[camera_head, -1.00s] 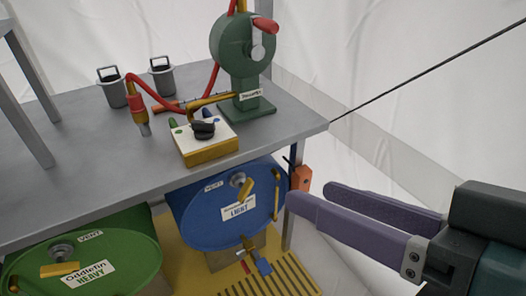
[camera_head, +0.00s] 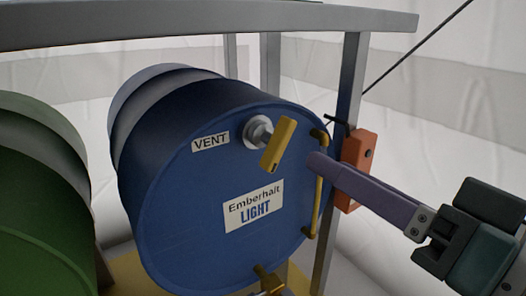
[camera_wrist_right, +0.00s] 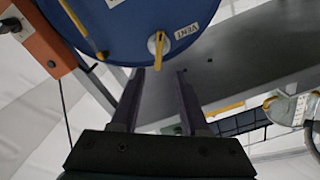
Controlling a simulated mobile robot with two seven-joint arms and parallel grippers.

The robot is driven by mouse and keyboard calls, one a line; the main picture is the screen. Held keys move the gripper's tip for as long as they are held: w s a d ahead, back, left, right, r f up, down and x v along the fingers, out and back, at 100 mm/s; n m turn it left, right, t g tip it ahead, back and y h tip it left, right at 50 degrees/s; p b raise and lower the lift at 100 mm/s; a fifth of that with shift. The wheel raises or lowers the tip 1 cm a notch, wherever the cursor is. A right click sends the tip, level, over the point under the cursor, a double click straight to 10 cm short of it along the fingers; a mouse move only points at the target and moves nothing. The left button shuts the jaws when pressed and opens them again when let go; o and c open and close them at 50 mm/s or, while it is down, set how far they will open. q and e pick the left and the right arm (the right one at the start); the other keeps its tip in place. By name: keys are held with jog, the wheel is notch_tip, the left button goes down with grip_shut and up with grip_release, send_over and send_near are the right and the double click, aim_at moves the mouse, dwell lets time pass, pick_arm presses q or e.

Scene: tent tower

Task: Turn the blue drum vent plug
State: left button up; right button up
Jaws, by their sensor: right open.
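The blue drum (camera_head: 180,220) lies on its side under the table, its round end facing me, with a "VENT" label and an "Emberhalt LIGHT" label. The vent plug (camera_head: 277,145) is a grey fitting with a yellow handle, tilted, near the top of that end. My right gripper (camera_head: 318,165) is open and empty, to the right of the plug, by the drum's rim in the picture. In the right wrist view the plug (camera_wrist_right: 158,45) shows just beyond and between the two fingertips (camera_wrist_right: 161,74), seemingly untouched. My left gripper is not in view.
A green drum (camera_head: 40,210) lies at the left. A yellow bar (camera_head: 319,190) stands on the drum's right edge. An orange box (camera_head: 355,170) is fixed to the table leg behind my fingers. A yellow tap (camera_head: 268,282) is below; the tabletop edge (camera_head: 200,30) runs above.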

aim_at(285, 143)
jog(key=x, duration=0.7)
jog(key=shift+w+a+f, duration=0.15)
jog(key=shift+w+f, duration=0.05)
jog(key=shift+w, duration=0.05)
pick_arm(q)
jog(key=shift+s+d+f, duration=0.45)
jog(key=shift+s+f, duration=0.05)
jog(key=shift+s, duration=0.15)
pick_arm(e)
jog(key=shift+w+a, duration=0.3)
jog(key=shift+w, duration=0.1)
grip_shut()
